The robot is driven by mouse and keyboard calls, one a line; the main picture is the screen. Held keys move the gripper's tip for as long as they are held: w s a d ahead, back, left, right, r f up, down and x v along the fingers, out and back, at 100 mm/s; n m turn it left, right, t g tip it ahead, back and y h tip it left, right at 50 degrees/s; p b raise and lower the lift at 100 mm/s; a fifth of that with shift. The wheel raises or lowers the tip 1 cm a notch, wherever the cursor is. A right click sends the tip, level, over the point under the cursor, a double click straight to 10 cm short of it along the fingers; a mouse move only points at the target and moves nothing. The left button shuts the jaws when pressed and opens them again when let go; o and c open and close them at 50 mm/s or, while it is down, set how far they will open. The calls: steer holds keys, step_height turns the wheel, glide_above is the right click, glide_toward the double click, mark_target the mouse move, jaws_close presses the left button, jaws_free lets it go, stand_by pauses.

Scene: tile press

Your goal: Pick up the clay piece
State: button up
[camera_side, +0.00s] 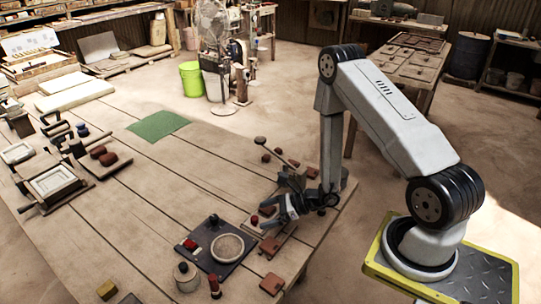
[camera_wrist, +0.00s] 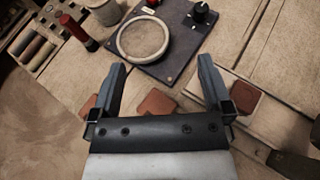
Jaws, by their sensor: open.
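Several reddish-brown clay pieces lie on the wooden table. In the wrist view one clay piece (camera_wrist: 157,102) lies on the tabletop between the fingers of my gripper (camera_wrist: 162,66), apart from both. A second piece (camera_wrist: 243,105) lies on a pale board by the right finger, and a third (camera_wrist: 90,104) is partly hidden behind the left finger. In the side view my gripper (camera_side: 270,212) is low over the table's right part, open and empty. One piece (camera_side: 272,284) lies by the near table edge, and another (camera_side: 270,245) lies just below my gripper.
A dark panel (camera_side: 209,258) with a round pale disc and knobs lies left of my gripper. A lidded pot (camera_side: 186,277) and a red-and-black bottle (camera_side: 215,287) stand near it. A green mat (camera_side: 159,125) lies farther back, and a press frame (camera_side: 55,184) stands at left. The table middle is clear.

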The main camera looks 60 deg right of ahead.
mark_target(270, 209)
steer(key=d+f+m+t+h, duration=0.1)
steer(key=d+f+m+h, duration=0.1)
steer(key=d, duration=0.1)
steer(key=s+d+f+m+t+h, duration=0.1)
steer(key=d+f+m+h, duration=0.1)
steer(key=d+m+h, duration=0.1)
steer(key=s+d+f+m+h, duration=0.1)
steer(key=d+f+m+h, duration=0.1)
steer(key=d+f, duration=0.1)
steer(key=shift+d+f+t+h, duration=0.1)
steer(key=shift+d+t+h, duration=0.3)
steer(key=shift+d, duration=0.2)
steer(key=shift+x, duration=3.95)
steer(key=shift+a, duration=0.1)
jaws_close()
